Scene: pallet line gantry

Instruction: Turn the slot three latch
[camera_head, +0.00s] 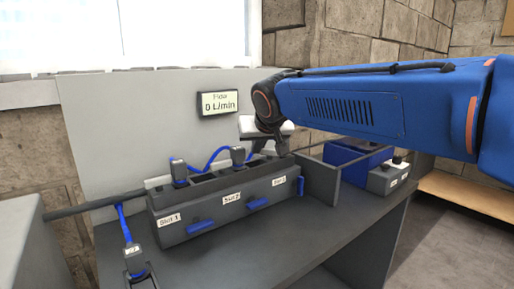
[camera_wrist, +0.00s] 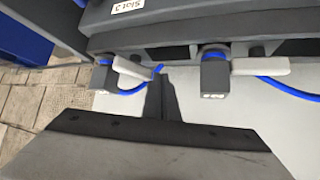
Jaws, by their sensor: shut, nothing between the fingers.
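The grey slot box (camera_head: 225,210) stands on the bench with labels for slots 1, 2 and 3 on its front. The slot three latch (camera_head: 300,186) is a small blue bar at the box's right end. It stands upright, while the slot 1 latch (camera_head: 200,227) and slot 2 latch (camera_head: 257,204) lie level. My gripper (camera_head: 283,148) is shut and empty, above and behind the right end of the box, apart from the latch. In the wrist view my gripper (camera_wrist: 163,78) points toward grey plugs; the latch is not recognisable there.
Plugs with blue cable sit on the box at slot 1 (camera_head: 179,171) and slot 2 (camera_head: 238,156). Another plug (camera_head: 134,258) stands front left. A grey partition (camera_head: 320,180) stands right of the box, with a blue bin (camera_head: 357,161) beyond. The bench front is clear.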

